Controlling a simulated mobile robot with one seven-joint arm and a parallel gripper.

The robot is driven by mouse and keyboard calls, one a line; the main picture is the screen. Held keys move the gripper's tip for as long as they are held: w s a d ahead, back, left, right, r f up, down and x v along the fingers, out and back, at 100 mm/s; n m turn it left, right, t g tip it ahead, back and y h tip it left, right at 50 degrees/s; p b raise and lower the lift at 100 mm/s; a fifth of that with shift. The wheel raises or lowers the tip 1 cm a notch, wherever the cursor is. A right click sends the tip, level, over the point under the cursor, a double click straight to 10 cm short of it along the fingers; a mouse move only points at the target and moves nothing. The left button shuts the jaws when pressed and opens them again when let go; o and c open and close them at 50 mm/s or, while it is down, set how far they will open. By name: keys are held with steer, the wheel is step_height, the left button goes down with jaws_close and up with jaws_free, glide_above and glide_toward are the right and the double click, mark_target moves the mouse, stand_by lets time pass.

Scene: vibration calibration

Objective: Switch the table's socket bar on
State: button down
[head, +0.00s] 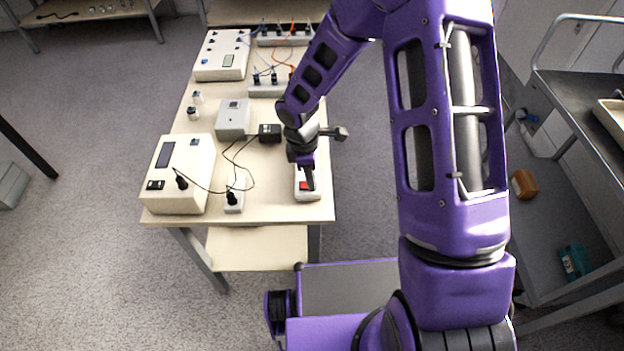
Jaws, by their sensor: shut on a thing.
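The socket bar (308,196) is a white block at the front right corner of the cream table (270,207). A red switch (303,186) shows at its near end. My gripper (310,186) points down onto the bar, with its dark fingertips at the red switch. It is shut on a part of the bar, but the fingers hide exactly which part. The far part of the bar is hidden under my wrist. I cannot tell whether the switch is on or off.
A cream instrument (192,190) and a small white socket (234,200) with a black plug stand to the left. A grey box (233,117), a black adapter (269,132) and cables lie behind. More instruments fill the back. A dark shelf cart (575,120) stands at right.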

steer(key=shift+a+h+b, duration=0.15)
steer(key=shift+h+b, duration=0.35)
steer(key=shift+h, duration=0.3)
steer(key=c, duration=0.7)
jaws_free()
steer(key=p+v, duration=0.2)
steer(key=v, duration=1.5)
steer(key=shift+r, duration=0.25)
steer(key=shift+w+a, duration=0.1)
